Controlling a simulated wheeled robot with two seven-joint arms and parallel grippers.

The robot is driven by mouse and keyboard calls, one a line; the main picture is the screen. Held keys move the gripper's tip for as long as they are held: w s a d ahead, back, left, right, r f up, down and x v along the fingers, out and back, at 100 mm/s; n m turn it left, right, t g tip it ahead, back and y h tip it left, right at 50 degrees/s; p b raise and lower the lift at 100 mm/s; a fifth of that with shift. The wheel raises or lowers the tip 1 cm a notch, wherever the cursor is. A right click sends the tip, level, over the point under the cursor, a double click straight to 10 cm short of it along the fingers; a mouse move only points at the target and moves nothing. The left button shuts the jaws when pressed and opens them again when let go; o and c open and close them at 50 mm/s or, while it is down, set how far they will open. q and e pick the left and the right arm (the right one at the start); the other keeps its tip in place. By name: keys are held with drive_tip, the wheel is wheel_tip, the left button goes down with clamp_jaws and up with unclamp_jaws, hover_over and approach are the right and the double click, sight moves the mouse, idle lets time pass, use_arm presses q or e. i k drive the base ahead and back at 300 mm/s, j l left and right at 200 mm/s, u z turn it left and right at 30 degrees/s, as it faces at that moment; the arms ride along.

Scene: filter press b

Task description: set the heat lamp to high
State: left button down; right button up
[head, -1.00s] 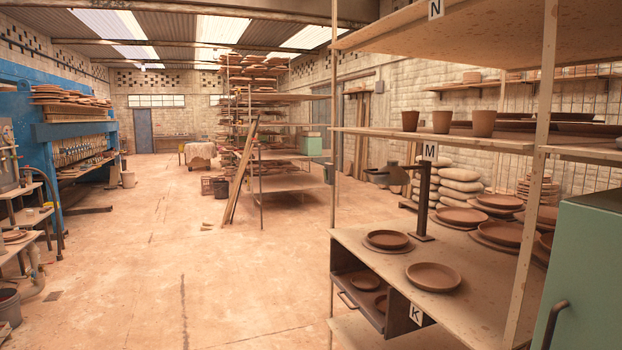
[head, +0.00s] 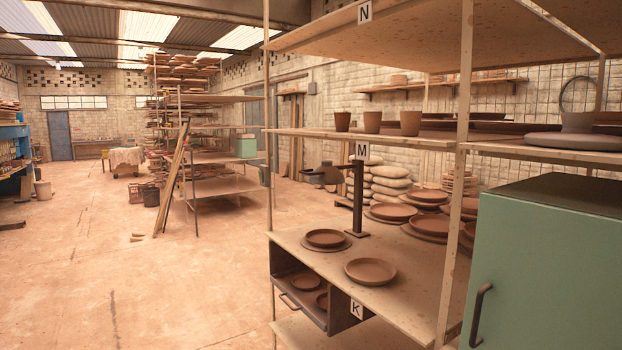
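A dark lamp-like fixture (head: 357,200) stands on the shelf board of the near rack, with an upright post on a flat base and an arm reaching left to a dark head (head: 322,176). I cannot make out a dial or switch on it, nor its setting. It stands behind two terracotta plates, one on the left (head: 325,238) and one nearer (head: 370,271). Neither of my grippers is in view.
The rack (head: 420,300) carries label K (head: 356,309) by an open drawer (head: 298,300), label M (head: 362,151) and label N (head: 364,12). A green cabinet (head: 550,270) with a dark handle stands at the right. The floor (head: 130,270) at left is clear.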

sight(327, 174)
drive_tip(key=i+j+z, duration=0.1)
drive_tip(key=i, duration=0.35)
drive_tip(key=i+j+z, duration=0.1)
drive_tip(key=i, duration=0.35)
drive_tip(key=i+j+z, duration=0.1)
drive_tip(key=i+j, duration=0.2)
drive_tip(key=i, duration=0.15)
